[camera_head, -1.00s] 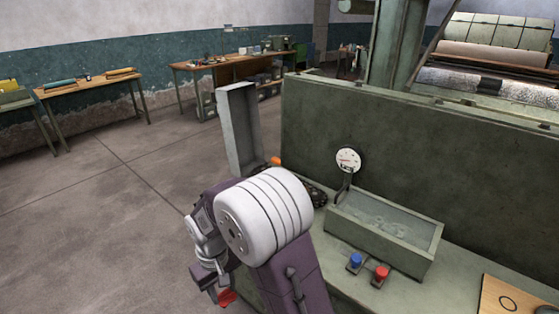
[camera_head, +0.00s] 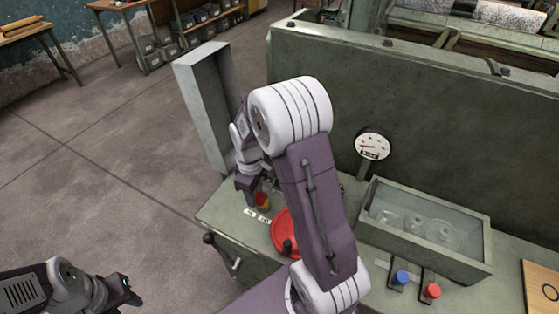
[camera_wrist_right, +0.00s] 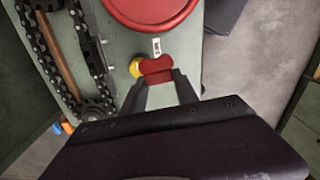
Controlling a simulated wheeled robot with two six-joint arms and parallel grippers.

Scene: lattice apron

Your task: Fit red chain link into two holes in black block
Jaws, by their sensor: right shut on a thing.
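The red chain link (camera_wrist_right: 156,71) lies across the fingertips of my right gripper (camera_wrist_right: 158,84) in the right wrist view. The gripper is shut on it, and the link is close above or at the green bench top. In the head view my right gripper (camera_head: 255,192) points down at the bench's left end, with a small bit of red and yellow at its tips. My left gripper (camera_head: 130,291) is at the lower left of the head view, away from the bench; its jaw state is unclear. I cannot make out the black block with two holes.
A yellow round thing (camera_wrist_right: 136,67) sits beside the link. A large red disc (camera_head: 285,232) is near the gripper. A black chain (camera_wrist_right: 46,58) runs along the wrist view's left. A grey upright panel (camera_head: 203,105), gauge (camera_head: 373,146) and glass-topped box (camera_head: 425,226) stand around.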

